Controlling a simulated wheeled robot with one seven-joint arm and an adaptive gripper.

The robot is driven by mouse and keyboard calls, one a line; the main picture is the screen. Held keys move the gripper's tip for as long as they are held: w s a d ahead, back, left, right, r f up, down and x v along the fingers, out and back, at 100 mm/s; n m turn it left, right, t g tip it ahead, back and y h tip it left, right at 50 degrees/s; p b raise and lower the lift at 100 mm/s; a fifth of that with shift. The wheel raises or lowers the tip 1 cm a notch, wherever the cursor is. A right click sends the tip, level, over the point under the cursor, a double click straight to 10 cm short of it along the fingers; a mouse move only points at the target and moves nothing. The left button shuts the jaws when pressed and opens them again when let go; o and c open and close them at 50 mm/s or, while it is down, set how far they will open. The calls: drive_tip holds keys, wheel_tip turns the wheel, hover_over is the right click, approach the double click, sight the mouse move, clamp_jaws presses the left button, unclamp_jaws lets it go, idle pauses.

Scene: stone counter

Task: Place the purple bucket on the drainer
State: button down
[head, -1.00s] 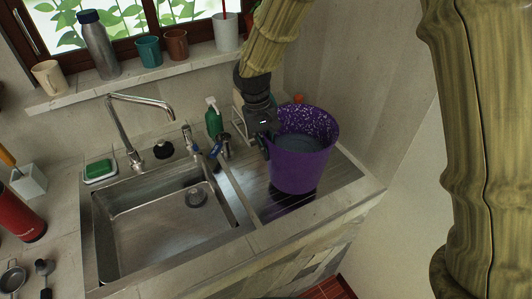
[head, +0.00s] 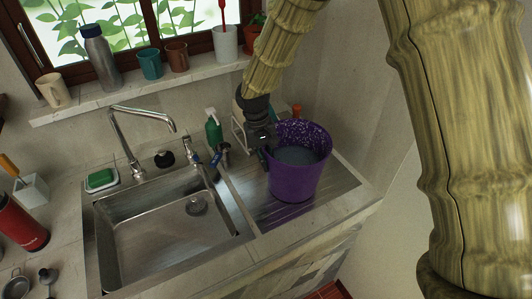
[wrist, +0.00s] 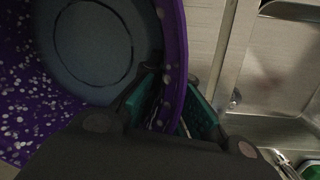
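The purple bucket (head: 298,180), speckled white inside, stands upright at the right of the sink, over the ribbed metal drainer (head: 335,191). Its base appears to be on or very close to the drainer; I cannot tell if it touches. My gripper (head: 266,160) is at the bucket's left side. In the wrist view the bucket (wrist: 174,50) fills the left part, and its wall runs between the two teal fingertips of my gripper (wrist: 176,105). The fingers look closed around this wall, one inside and one outside.
The sink basin (head: 165,228) lies left of the drainer, with the faucet (head: 125,140) behind it. A green bottle (head: 213,131) and a white rack (head: 240,132) stand behind the drainer. Mugs and a steel flask (head: 99,58) line the window sill. A wall closes the right side.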

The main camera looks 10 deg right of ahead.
drive_tip(key=shift+w, duration=0.1)
idle(0.3)
drive_tip(key=c, duration=2)
unclamp_jaws()
drive_tip(key=shift+f, duration=0.2)
drive_tip(key=o, duration=0.4)
drive_tip(key=shift+s, duration=0.2)
drive_tip(key=shift+c, duration=0.2)
wheel_tip(320, 180, up, 12)
drive_tip(key=w+a+b, duration=0.1)
drive_tip(key=b, duration=0.2)
drive_tip(key=shift+a, duration=0.35)
